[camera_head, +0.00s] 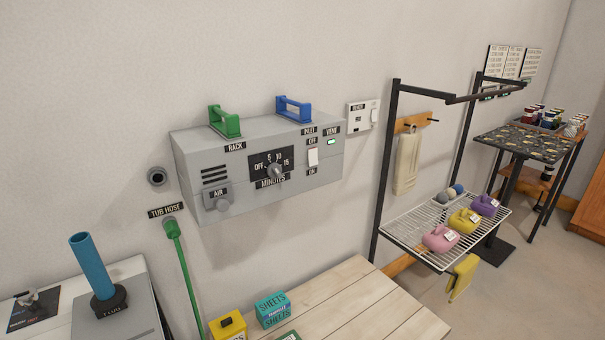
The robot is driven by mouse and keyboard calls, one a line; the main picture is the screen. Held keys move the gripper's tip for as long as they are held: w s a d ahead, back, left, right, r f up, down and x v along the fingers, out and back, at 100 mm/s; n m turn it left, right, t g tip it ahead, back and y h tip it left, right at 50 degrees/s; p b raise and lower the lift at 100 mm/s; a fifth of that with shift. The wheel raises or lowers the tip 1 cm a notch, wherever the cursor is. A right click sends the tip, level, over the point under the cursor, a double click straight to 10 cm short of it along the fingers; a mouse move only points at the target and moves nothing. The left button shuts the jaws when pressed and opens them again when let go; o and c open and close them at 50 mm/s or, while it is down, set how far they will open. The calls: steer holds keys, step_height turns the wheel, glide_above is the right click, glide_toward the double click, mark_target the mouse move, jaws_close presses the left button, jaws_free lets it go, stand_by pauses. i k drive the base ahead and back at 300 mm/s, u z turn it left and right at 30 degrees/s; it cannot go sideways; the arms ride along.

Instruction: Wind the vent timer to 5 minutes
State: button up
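A grey control box (318,183) is mounted on the wall. On its front is a black timer dial plate (258,160) marked OFF, 5, 10, 15, with a MINUTES label (270,183) below. A grey knob (275,171) sits at the middle of the plate; its exact setting is too small to tell. My gripper is not in view.
A wire rack (415,240) stands right.

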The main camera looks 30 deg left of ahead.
mark_target(274, 170)
steer(key=u, duration=0.05)
steer(key=k, duration=1.3)
steer(key=u, duration=0.55)
steer(key=i, duration=1)
steer(key=z, duration=0.05)
